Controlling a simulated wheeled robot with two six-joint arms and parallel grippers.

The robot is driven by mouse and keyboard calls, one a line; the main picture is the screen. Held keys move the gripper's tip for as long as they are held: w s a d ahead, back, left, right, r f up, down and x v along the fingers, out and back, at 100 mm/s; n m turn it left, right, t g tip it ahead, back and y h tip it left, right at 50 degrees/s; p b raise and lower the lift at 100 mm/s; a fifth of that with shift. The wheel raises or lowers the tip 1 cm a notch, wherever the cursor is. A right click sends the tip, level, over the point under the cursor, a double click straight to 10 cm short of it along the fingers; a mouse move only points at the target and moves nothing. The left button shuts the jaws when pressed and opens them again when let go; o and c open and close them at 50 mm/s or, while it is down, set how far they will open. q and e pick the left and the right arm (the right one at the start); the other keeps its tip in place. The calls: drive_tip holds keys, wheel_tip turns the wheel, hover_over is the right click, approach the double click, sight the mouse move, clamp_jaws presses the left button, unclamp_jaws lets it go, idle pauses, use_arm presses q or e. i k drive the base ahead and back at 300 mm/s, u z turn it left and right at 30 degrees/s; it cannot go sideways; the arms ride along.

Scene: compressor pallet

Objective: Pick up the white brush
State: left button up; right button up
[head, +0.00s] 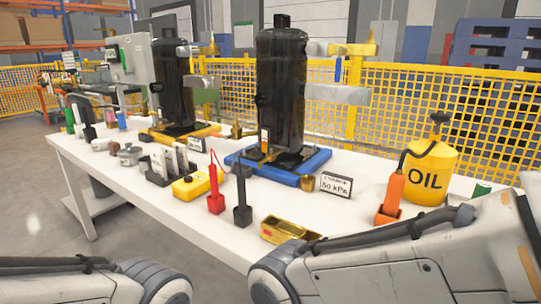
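I cannot make out a thing that is clearly a white brush. Several white upright pieces (158,162) stand in a dark holder (156,179) on the left half of the white table (118,164); they are too small to tell whether one is a brush. Parts of my two arms cross the bottom of the head view, in front of the table's near edge. Neither gripper shows.
Two black compressors stand on an orange-yellow base (205,131) and a blue base (318,162). A yellow box (190,187), red tool (215,185), black tool (242,200), gold tray (290,232), orange tool (391,198) and yellow OIL can (430,165) also stand there. Yellow mesh fencing (400,100) runs behind.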

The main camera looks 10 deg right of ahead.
sight(74, 107)
drive_tip(key=k, duration=0.55)
drive_tip(key=u, duration=0.95)
drive_tip(key=i, duration=0.6)
drive_tip(key=u, duration=0.85)
drive_tip(key=i, duration=0.65)
drive_tip(key=z, duration=0.6)
drive_tip(key=i, duration=0.85)
drive_tip(key=z, duration=0.7)
